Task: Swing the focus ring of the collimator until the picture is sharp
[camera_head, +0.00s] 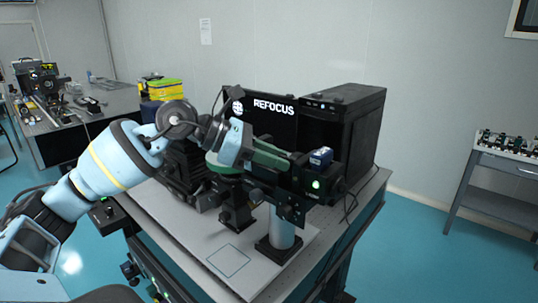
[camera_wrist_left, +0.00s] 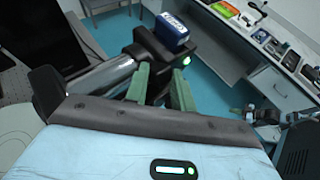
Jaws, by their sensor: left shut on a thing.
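The collimator (camera_head: 312,181) is a dark body with a lit green lamp, held above the bench on a pale post (camera_head: 282,230). In the left wrist view the collimator (camera_wrist_left: 152,45) lies just beyond my fingertips, its green lamp lit. My left gripper (camera_head: 258,166) reaches in from the left with green fingers. In the left wrist view the left gripper (camera_wrist_left: 160,84) is shut on a dark part at the collimator, the focus ring; the fingers mostly hide it. The screen (camera_head: 262,115) behind reads "REFOCUS". My right gripper is not in view.
A blue block (camera_head: 321,157) sits on top of the collimator. A black computer case (camera_head: 345,115) stands behind it. The bench (camera_head: 160,205) has bare board in front, with an outlined square (camera_head: 229,261). Another equipment table (camera_head: 110,103) stands at the back left.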

